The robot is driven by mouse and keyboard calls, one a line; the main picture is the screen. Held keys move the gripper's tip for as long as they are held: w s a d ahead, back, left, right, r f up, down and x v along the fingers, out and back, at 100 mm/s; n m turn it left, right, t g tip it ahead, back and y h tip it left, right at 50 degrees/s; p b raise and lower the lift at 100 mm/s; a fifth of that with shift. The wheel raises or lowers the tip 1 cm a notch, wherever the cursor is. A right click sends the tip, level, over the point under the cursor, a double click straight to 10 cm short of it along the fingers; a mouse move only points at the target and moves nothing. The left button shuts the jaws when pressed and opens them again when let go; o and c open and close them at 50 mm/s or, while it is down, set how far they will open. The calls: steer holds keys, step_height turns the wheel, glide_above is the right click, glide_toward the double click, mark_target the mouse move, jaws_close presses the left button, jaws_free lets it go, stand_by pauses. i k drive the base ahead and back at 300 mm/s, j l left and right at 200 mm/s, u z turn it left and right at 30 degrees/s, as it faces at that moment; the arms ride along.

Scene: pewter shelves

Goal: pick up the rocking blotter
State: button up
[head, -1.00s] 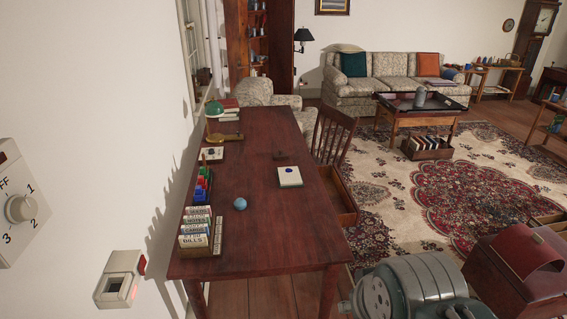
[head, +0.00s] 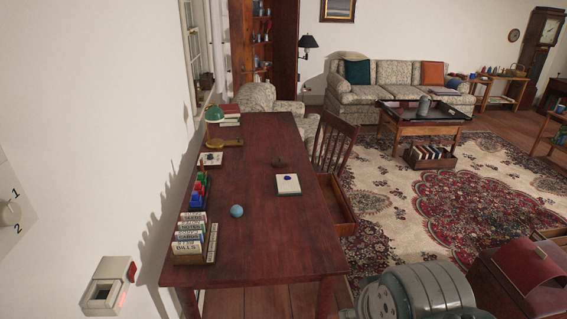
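My gripper is not in view, and nothing is seen touching the object.
A notepad with a blue spot (head: 288,184), a blue ball (head: 237,211) and a card file (head: 193,243) are on the desk. A chair (head: 333,145) and open drawer (head: 337,205) flank its right side. A grey machine (head: 420,290) stands front right.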

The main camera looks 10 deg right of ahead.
mark_target(276, 163)
steer(key=i+l, duration=0.15)
steer(key=l, duration=0.25)
steer(key=i+l+u, duration=0.1)
steer(key=l, duration=0.25)
steer(key=i+l, duration=0.2)
steer(key=l, duration=0.2)
steer(key=i+l, duration=0.15)
steer(key=l, duration=0.25)
steer(key=i+l+u, duration=0.1)
steer(key=l, duration=0.3)
steer(key=i+l+u, duration=0.1)
steer(key=i+l, duration=0.15)
steer(key=i, duration=0.25)
steer(key=i+l, duration=0.3)
steer(key=i, duration=0.15)
steer(key=i+l+u, duration=0.15)
steer(key=i+l, duration=0.15)
steer(key=i, duration=0.15)
steer(key=i+u, duration=0.1)
steer(key=i, duration=1.05)
